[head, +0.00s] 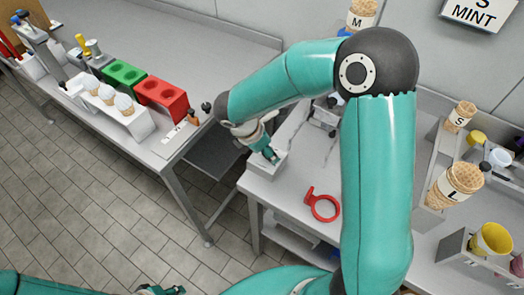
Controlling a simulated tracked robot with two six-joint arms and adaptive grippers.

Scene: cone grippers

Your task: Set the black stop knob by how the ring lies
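A red ring (323,208) lies flat on the right bench, near its front edge. Its short tab points to the upper left, and it is apart from both grippers. My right gripper (268,155) points down at a small pale tray on the right bench, left of the ring. Its fingertips are too small to tell open from shut. My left gripper (162,290) is at the bottom edge, partly cut off.
The left bench holds a red block (161,97), a green block (124,75) and a white rack (117,115) with pale scoops. The pale tray (282,166) sits at the right bench's corner. Cones marked S (461,116) and L (459,181) stand right. A floor gap separates the benches.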

